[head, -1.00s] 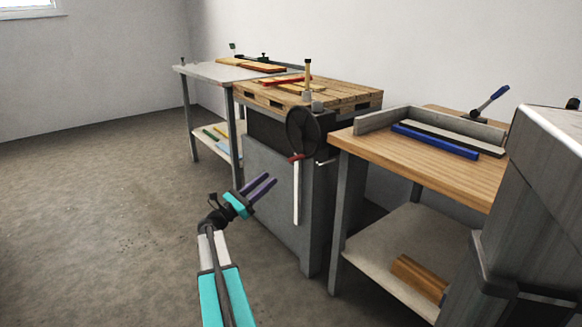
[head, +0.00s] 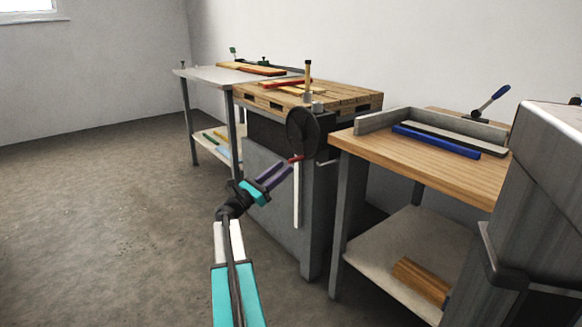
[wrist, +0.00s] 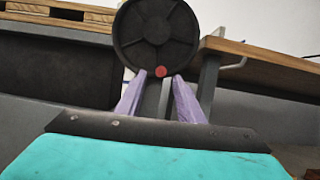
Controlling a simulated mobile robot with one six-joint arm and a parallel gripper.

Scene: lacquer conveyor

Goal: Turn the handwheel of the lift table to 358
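The dark handwheel (head: 303,133) is on the front of the grey lift table (head: 275,180), below its slatted wooden top. It also shows face-on in the wrist view (wrist: 156,35). A red knob (wrist: 160,71) sits at the wheel's bottom rim; it shows at the lower rim in the head view (head: 295,159). My gripper (head: 284,172) points up at the knob from the lower left. Its two purple fingers are apart in the wrist view (wrist: 159,77), with tips to either side of and just below the knob. I cannot tell whether they touch it. No readable number shows.
A white upright strip (head: 296,198) hangs below the wheel. A wooden workbench (head: 440,160) with a blue bar (head: 435,141) stands to the right. A light table (head: 215,74) stands behind on the left. The floor at left is clear.

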